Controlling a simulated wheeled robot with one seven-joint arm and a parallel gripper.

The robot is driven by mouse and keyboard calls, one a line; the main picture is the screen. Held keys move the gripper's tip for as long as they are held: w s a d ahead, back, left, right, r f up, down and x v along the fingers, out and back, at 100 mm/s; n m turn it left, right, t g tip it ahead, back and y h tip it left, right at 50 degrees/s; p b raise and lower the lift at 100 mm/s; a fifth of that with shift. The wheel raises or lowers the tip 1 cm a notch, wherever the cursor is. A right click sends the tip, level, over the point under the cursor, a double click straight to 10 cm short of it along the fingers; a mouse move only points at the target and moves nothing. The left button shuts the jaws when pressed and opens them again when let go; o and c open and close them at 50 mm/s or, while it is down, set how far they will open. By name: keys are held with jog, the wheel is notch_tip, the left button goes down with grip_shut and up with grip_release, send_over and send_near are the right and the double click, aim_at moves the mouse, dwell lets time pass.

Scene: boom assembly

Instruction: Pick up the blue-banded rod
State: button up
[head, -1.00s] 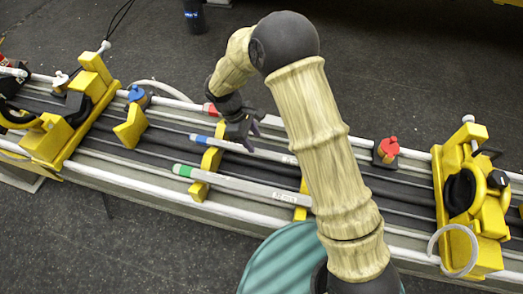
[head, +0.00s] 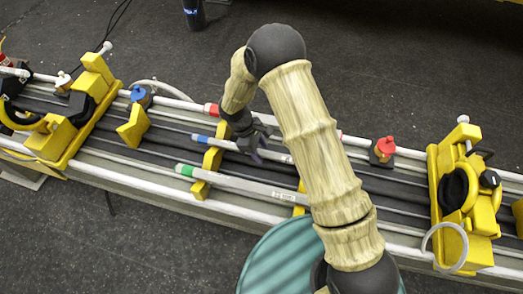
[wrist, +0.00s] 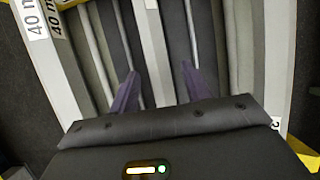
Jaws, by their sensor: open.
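The blue-banded rod (head: 275,156) lies across yellow supports on the long bench, its blue band (head: 199,138) at the left end. My gripper (head: 257,153) is open over the middle of this rod in the head view. In the wrist view its two purple fingers (wrist: 158,90) point down either side of a pale rod (wrist: 155,50). No colour band shows there, and I cannot tell whether the fingers reach below its top. The rod's right part is hidden behind my arm in the head view.
The green-banded rod (head: 235,182) lies parallel on the near side. A red-banded rod (head: 211,109) lies on the far side. Yellow clamp frames stand at left (head: 75,115) and right (head: 455,185). A red knob (head: 384,146) sits right of my arm.

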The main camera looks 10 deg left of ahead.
aim_at(260, 150)
dwell(0.4)
grip_shut()
jog(key=shift+r, duration=0.15)
notch_tip(260, 150, up, 10)
jog(key=b, duration=0.3)
dwell(0.4)
dwell(0.7)
